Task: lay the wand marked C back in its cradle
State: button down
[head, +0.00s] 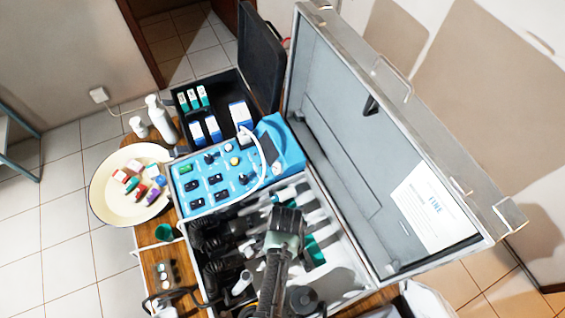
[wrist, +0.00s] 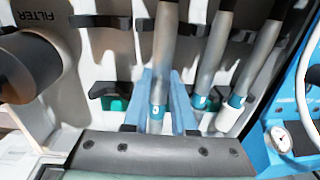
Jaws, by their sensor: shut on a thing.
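In the wrist view a grey wand with a blue collar (wrist: 157,109) runs up the middle between the pale blue fingers of my gripper (wrist: 162,112). The white mark on its collar looks like a C but is small and slanted. My gripper is shut on this wand. To its left are black cradle hooks, an upper one (wrist: 100,22) and a lower one (wrist: 102,90), with no wand across them. In the head view my gripper (head: 284,222) is over the open case, and the wand in it is largely hidden by my arm.
Two more grey wands, one (wrist: 203,98) near the held wand and another (wrist: 235,102) farther right, lie close by. The blue control panel (head: 225,172) and the raised case lid (head: 350,150) border the space.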

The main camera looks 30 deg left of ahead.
jog(key=shift+f, duration=0.1)
jog(key=shift+f+b, duration=0.5)
jog(key=shift+f, duration=0.1)
dwell(0.4)
jog(key=c, duration=0.6)
grip_release()
jog(key=shift+c, duration=0.2)
jog(key=shift+f, duration=0.1)
jog(key=r+p, duration=0.8)
jog(key=shift+s+d, duration=0.25)
dwell(0.4)
